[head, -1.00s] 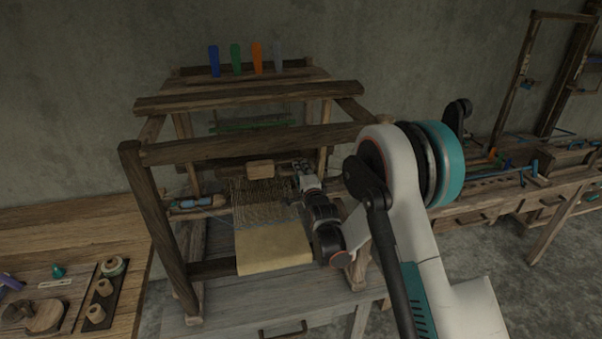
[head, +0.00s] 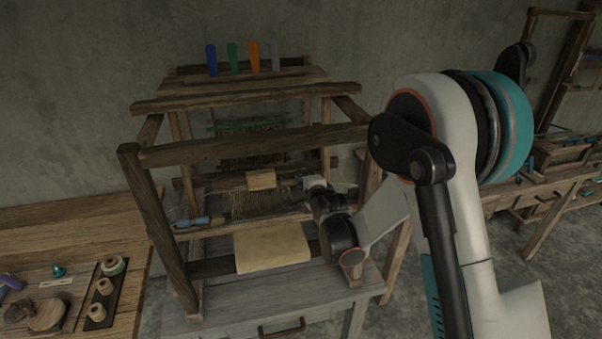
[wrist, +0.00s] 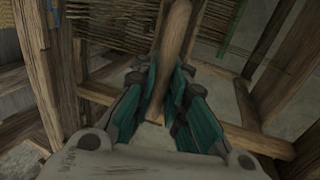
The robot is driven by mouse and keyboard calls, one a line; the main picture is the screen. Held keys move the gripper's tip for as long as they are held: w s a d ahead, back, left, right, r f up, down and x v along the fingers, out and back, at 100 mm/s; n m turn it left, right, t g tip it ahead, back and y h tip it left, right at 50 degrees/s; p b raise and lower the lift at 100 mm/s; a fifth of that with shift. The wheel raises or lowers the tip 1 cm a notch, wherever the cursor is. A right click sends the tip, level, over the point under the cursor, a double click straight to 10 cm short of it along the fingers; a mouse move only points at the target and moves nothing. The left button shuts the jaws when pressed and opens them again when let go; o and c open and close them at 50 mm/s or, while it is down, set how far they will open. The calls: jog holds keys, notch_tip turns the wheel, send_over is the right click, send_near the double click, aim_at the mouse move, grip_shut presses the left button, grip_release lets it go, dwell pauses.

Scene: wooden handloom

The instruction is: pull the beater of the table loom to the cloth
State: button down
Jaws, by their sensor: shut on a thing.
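The beater of the wooden table loom has a brown upper bar with a pale wooden block (head: 261,180) at its middle, and the dark reed hangs below it. The beige cloth (head: 272,247) lies over the front beam, with the beater close behind its far edge. My gripper (head: 308,184) is at the right end of the beater. In the wrist view its teal fingers (wrist: 158,98) are shut around a rounded wooden part of the beater (wrist: 174,38). The exact gap between reed and cloth is hard to tell.
The loom's front post (head: 160,230) and upper crossbar (head: 250,144) frame the work. A blue shuttle (head: 200,221) sits at the left. Coloured pegs (head: 232,58) stand on top. A side table at the left holds spools (head: 103,286). Another bench stands at the right.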

jog(key=shift+g+h, duration=0.3)
jog(key=shift+g, duration=0.6)
jog(key=shift+f+p+v, duration=0.2)
jog(key=shift+p+v, duration=0.15)
jog(key=shift+v, duration=0.7)
jog(key=shift+f+p+v, duration=0.15)
jog(key=shift+p+v, duration=0.2)
jog(key=shift+v, duration=0.7)
jog(key=shift+s, duration=0.2)
jog(key=c, duration=1.9)
grip_release()
jog(key=shift+s+d, duration=0.1)
jog(key=v, duration=1.2)
jog(key=shift+s+r, duration=0.15)
jog(key=shift+s, duration=0.05)
jog(key=shift+d, duration=0.1)
